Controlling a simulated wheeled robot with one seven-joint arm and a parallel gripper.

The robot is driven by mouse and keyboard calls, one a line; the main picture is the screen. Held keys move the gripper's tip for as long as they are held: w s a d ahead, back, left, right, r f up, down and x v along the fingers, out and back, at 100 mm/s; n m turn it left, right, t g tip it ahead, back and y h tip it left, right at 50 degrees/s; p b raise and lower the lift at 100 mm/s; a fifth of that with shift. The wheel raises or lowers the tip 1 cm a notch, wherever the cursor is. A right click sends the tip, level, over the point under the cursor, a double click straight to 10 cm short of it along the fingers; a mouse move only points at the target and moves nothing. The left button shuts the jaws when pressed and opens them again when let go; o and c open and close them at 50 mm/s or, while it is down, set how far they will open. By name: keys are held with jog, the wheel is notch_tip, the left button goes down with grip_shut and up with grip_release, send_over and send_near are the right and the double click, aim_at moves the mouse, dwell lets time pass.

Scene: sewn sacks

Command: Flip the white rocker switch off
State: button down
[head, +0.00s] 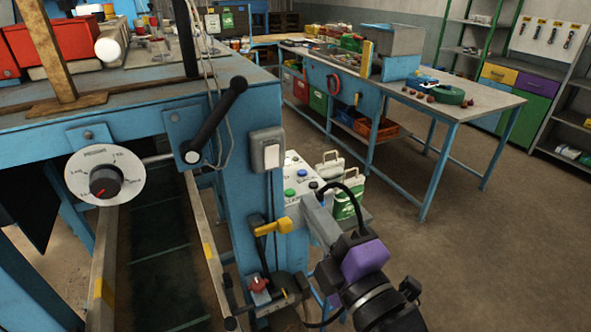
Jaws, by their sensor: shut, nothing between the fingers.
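The white rocker switch (272,156) is set in a grey box on the front of the blue upright post, near the middle of the head view. Its tilt is too small to read. My gripper (312,204) is below and to the right of the switch, clear of it, in front of the white button panel. It looks shut and empty. Its grey fingers point up and left from the purple wrist section; the exact fingertips are hard to make out against the panel.
A black lever (220,115) and a pressure dial (104,181) are left of the switch. Green-and-white cans (346,203) stand behind my gripper. Open floor lies right.

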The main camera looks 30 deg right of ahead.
jog(key=shift+f+n, duration=0.45)
jog(key=shift+n, duration=0.35)
jog(key=shift+w, duration=0.1)
jog(key=b, duration=1.2)
send_near(270, 152)
jog(key=w, duration=0.2)
jog(key=w+p, duration=0.1)
jog(key=w+r+p, duration=0.1)
jog(key=w, duration=0.1)
jog(key=shift+w, duration=0.35)
jog(key=shift+w+p, duration=0.35)
jog(key=shift+w, duration=0.2)
jog(key=shift+r+g, duration=0.1)
jog(key=shift+g, duration=0.2)
